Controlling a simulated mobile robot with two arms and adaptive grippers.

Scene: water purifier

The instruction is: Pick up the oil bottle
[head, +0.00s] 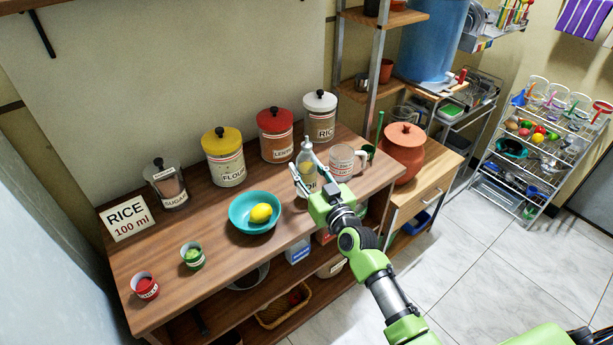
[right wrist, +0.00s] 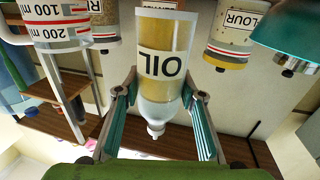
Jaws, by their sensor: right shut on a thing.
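The oil bottle (head: 307,154) is clear with yellowish oil and an OIL label. It stands roughly upright at the front right of the wooden counter (head: 180,232). My right gripper (head: 308,172) is shut on it, a finger on each side. In the right wrist view the oil bottle (right wrist: 165,45) appears upside down between the fingers of my right gripper (right wrist: 160,92). The gripper partly hides the bottle's lower part in the head view, so I cannot tell whether its base touches the counter. My left gripper is not in view.
A measuring cup (head: 341,162) stands close right of the bottle. Canisters (head: 275,137) line the back. A teal bowl (head: 241,220) with a lemon (head: 261,213) sits left. A clay pot (head: 404,160) stands farther right. Open floor (head: 480,240) lies at right.

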